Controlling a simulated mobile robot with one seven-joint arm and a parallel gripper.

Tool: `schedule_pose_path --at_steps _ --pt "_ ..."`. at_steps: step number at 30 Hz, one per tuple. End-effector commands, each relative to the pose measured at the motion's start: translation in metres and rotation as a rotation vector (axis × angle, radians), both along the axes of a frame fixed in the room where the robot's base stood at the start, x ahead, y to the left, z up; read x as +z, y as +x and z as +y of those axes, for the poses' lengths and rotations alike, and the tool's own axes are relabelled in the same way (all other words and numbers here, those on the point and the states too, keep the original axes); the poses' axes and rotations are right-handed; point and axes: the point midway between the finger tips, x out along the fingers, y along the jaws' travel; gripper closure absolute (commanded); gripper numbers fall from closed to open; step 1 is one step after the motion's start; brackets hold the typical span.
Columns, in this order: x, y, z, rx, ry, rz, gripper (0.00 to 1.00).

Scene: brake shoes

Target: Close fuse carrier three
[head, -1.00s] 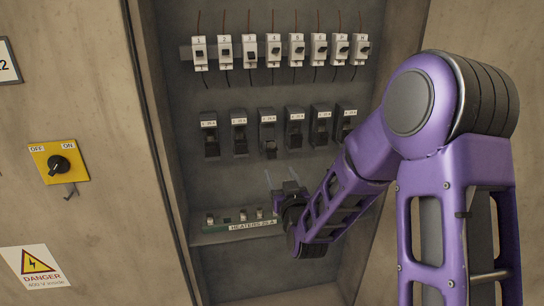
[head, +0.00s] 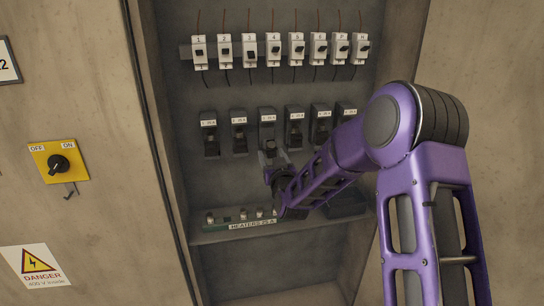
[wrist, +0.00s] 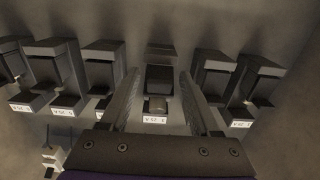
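Fuse carrier three (head: 267,126) is the third from the left in the middle row of dark carriers. Its lower part looks tipped out and down, unlike its neighbours. My gripper (head: 270,168) is just below and in front of it, hiding some of its lower end. In the wrist view my gripper (wrist: 158,76) is open, with one finger on each side of a dark carrier (wrist: 158,78) with a pale piece at its near end, apparently carrier three. I cannot tell whether the fingers touch it.
Neighbouring carriers (head: 239,133) (head: 294,127) stand close on both sides. White breakers (head: 249,50) with wires line the row above. Below is a shelf with a HEATERS label (head: 252,225) and several small fuses, and a dark tray (head: 346,207). Cabinet walls bound both sides.

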Motion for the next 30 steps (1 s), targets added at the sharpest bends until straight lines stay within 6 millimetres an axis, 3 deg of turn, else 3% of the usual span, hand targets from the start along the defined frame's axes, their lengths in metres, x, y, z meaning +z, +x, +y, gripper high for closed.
schedule_pose_path --at_steps 1,10,30 --pt "0.000 0.000 0.000 0.000 0.000 0.000 0.48" --pt "0.000 0.000 0.000 0.000 0.000 0.000 1.00" --pt "0.011 0.001 0.000 0.000 -0.037 0.128 1.00"
